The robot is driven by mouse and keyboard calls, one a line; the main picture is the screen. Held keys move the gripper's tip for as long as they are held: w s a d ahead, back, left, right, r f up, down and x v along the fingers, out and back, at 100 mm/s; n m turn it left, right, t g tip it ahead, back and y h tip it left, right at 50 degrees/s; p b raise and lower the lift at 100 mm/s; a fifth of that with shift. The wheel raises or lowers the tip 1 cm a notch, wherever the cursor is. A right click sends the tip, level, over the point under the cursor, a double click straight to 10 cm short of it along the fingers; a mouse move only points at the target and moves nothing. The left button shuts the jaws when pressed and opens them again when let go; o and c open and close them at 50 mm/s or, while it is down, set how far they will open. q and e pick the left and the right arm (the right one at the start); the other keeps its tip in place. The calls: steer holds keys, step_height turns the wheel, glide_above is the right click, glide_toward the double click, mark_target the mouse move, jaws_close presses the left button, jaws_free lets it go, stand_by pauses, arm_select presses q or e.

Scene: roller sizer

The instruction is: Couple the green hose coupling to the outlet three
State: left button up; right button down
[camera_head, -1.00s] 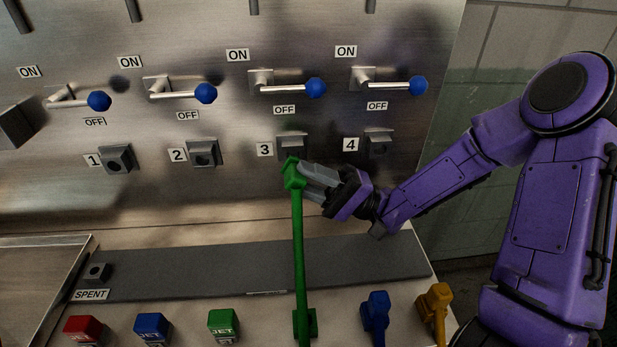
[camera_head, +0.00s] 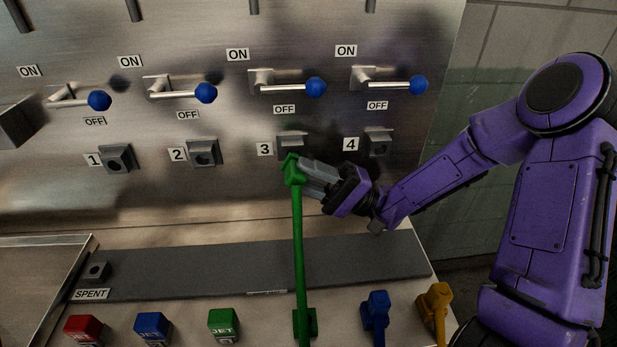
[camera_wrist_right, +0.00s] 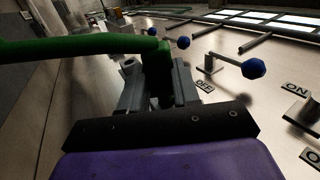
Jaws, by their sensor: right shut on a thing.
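The green hose coupling (camera_head: 293,170) is at the top end of a green hose (camera_head: 299,250), just in front of and below outlet three (camera_head: 291,142). My right gripper (camera_head: 310,177) is shut on the coupling from the right. In the right wrist view the coupling (camera_wrist_right: 158,75) sits between the fingers, with its hose running off to the left. The coupling covers the lower part of outlet three, so I cannot tell whether the two touch. My left gripper is not in view.
Outlets one (camera_head: 116,159), two (camera_head: 204,153) and four (camera_head: 378,144) are empty. Blue-knobbed levers (camera_head: 290,88) stick out above the outlets. Below are a dark strip (camera_head: 200,275), red, blue and green JET blocks (camera_head: 223,324), and blue (camera_head: 376,315) and yellow (camera_head: 436,306) couplings.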

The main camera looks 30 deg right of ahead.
steer(key=shift+w+d, duration=0.25)
steer(key=shift+w, duration=0.3)
steer(key=shift+w+d, duration=0.25)
steer(key=shift+w, duration=0.25)
steer(key=c, duration=0.7)
jaws_free()
steer(key=shift+c, duration=0.2)
steer(key=b+v, duration=0.3)
steer(key=v, duration=0.4)
steer(key=shift+d, duration=0.25)
steer(key=shift+s+f, duration=0.15)
